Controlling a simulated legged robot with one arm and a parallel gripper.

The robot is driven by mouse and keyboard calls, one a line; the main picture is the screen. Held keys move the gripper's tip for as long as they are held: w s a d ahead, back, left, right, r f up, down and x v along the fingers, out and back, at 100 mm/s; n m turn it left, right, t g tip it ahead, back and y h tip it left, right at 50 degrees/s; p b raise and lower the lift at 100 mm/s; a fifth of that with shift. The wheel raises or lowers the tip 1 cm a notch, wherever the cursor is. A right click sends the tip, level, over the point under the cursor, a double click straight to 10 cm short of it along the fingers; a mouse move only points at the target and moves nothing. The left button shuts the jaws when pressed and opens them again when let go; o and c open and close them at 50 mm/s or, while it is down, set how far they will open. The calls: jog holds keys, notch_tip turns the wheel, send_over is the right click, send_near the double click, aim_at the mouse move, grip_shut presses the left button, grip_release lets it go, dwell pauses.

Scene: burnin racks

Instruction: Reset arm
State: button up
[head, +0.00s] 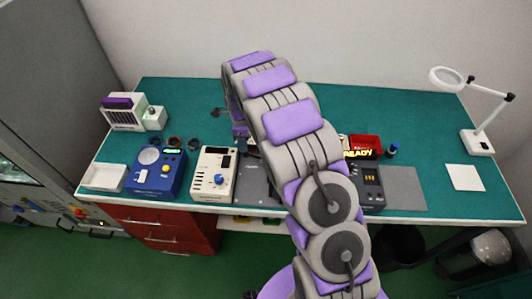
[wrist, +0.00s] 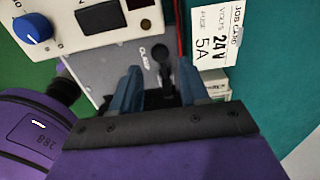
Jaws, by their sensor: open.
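My arm, grey with purple pads, rises from the bottom middle of the head view and arches over the green bench (head: 420,120). The arm hides the middle of the bench. In the head view the gripper is hidden by the arm.
A blue tester (head: 157,172), a cream unit with a blue knob (head: 213,174) and a white tray (head: 103,178) stand at the left. A dark device (head: 369,184) stands right of the arm. A magnifier lamp (head: 478,141) is at the far right. A job card (wrist: 215,35) reads 24V, 5A.

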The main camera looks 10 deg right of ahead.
jog(key=shift+r, duration=0.75)
jog(key=s+d+r+n, duration=0.3)
jog(key=s+r+n, duration=0.2)
jog(key=s+r, duration=0.3)
jog(key=s+d+r+n, duration=0.2)
jog(key=s+r+n, duration=0.2)
jog(key=s+r, duration=0.45)
jog(key=s+d+r+n+g+b, duration=0.1)
jog(key=s+n, duration=1.1)
jog(key=s, duration=1.5)
jog(key=shift+s+d+r+n+g, duration=0.15)
jog(key=shift+s+r+n+g, duration=0.15)
jog(key=shift+s+g, duration=0.1)
